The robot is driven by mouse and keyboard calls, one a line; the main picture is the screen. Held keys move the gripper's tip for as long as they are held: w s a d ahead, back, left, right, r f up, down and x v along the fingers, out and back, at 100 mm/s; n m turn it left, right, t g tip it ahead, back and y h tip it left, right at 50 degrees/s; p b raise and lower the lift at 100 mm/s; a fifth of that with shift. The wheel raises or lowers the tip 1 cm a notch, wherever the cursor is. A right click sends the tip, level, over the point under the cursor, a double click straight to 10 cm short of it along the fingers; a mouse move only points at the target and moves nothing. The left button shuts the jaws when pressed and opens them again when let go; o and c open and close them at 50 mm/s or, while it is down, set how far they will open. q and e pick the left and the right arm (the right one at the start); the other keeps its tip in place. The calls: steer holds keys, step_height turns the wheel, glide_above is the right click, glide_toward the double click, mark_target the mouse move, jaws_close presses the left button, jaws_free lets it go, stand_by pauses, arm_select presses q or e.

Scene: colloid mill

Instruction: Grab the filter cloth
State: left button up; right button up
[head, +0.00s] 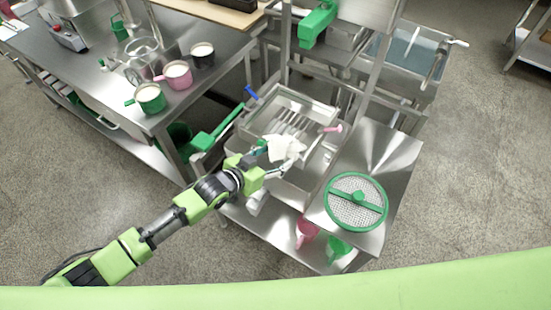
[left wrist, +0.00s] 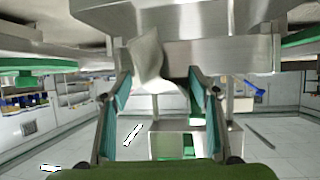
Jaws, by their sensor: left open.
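The white filter cloth (head: 285,147) drapes over the front rim of a steel basin, in the middle of the head view. In the left wrist view the cloth (left wrist: 147,60) hangs down the basin's front, near the gap between my fingers and left of its centre. My left gripper (head: 276,162) is at the basin's front edge, close to the cloth. Its two fingers (left wrist: 158,78) are spread apart with nothing visible shut between them. I cannot tell whether they touch the cloth. My right gripper is not in view.
The steel basin (head: 318,112) holds a slotted rack. To its right, a green-rimmed round sieve (head: 372,213) lies on a steel side shelf. Pink (head: 306,232) and green jugs stand on the lower shelf. A steel table (head: 95,85) with several jugs is at the left.

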arm_select(q)
steer(key=shift+w+d+f, duration=0.2)
steer(key=shift+w, duration=0.05)
jaws_close()
steer(key=shift+r, duration=0.1)
stand_by(1.2)
step_height(320, 180, up, 12)
steer(key=p, duration=1)
